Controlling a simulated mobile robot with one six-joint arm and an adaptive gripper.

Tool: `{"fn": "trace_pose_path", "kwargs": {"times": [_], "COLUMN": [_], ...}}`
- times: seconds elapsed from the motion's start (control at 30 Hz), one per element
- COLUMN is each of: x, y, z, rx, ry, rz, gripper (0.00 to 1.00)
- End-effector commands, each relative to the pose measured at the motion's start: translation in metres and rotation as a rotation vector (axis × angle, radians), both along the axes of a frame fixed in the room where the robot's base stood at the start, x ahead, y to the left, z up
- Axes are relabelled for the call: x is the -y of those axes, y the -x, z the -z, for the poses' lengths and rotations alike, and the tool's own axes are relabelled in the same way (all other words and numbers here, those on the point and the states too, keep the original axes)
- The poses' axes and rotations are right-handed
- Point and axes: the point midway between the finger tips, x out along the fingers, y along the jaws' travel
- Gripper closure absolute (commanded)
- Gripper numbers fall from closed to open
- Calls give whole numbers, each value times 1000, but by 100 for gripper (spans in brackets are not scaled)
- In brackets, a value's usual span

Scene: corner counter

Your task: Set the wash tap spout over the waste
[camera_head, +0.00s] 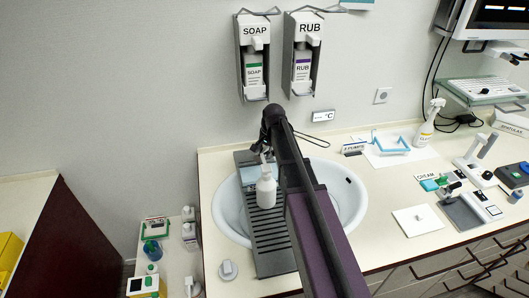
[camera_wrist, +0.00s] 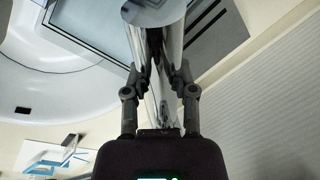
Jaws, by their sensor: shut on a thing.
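The wash tap's chrome spout (camera_wrist: 158,85) runs up the middle of the wrist view, its round end near the top edge. My gripper (camera_wrist: 160,78) is closed on it, one dark finger on each side. In the head view my gripper (camera_head: 261,146) is small and dark behind the basin, and my arm hides the tap. The white basin (camera_head: 232,212) also shows in the wrist view (camera_wrist: 50,50). The waste is not visible; the rack and my arm cover much of the basin. I cannot tell where the spout end lies relative to it.
A dark slotted rack (camera_head: 270,249) lies across the basin, with a white pump bottle (camera_head: 266,188) standing on it. SOAP (camera_head: 253,60) and RUB (camera_head: 302,60) dispensers hang above. A blue frame (camera_head: 391,143) and spray bottle (camera_head: 427,128) stand to the right.

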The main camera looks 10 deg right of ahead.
Motion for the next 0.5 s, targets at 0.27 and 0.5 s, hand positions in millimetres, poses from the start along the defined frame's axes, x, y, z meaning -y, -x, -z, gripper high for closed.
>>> {"fn": "trace_pose_path", "kwargs": {"times": [0.27,0.5], "x": [4,16], "y": [3,12], "z": [0,0], "rx": [-2,0], "ry": [0,0], "rz": [-26,-119], "gripper": [100,100]}}
